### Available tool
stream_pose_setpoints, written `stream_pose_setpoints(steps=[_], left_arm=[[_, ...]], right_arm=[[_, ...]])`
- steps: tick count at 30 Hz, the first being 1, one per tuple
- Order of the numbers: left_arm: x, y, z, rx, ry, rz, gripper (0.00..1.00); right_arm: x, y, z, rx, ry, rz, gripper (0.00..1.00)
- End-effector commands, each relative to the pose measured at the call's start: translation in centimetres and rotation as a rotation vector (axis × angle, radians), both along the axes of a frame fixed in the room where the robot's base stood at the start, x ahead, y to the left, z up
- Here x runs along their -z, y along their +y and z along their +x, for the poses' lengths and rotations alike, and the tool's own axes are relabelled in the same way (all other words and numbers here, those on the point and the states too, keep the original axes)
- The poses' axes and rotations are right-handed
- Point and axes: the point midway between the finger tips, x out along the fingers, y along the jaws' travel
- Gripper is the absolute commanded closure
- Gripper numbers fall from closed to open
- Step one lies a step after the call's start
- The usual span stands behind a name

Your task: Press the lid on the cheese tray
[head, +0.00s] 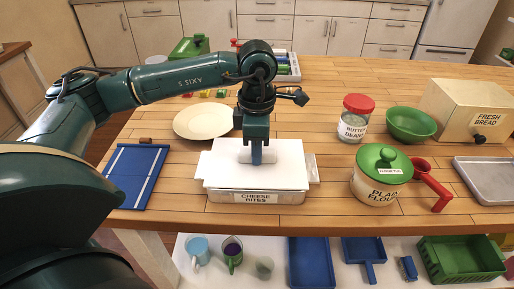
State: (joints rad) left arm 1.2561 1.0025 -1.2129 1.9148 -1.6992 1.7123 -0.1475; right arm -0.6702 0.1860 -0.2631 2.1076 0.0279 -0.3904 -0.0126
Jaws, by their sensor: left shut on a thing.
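The cheese tray (256,197), labelled "CHEESE BITES", sits near the front edge of the wooden table. A flat white lid (283,165) lies over the tray, turned at an angle, with a corner sticking out past the tray's left side. Whether it is seated anywhere on the rim is hard to tell. My left gripper (257,158) points down over the middle of the lid, its fingers together on a part of the lid. The arm and gripper hide the lid's back middle. My right gripper is not in view.
A white plate (203,121) lies behind the tray and a blue board (137,175) to its left. To the right stand a flour pot (380,177) with a red scoop (433,185), a bean jar (354,118) and a green bowl (410,124). A lower shelf holds mugs and blue trays.

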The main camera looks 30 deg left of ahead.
Motion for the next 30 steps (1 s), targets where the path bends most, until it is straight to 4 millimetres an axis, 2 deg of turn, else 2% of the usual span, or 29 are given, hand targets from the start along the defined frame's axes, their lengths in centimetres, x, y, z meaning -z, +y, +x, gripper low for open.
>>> stream_pose_setpoints(steps=[30], left_arm=[[0.03,-0.03,0.03,0.0,-0.001,-0.001,1.0]], right_arm=[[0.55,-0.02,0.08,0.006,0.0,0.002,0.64]])
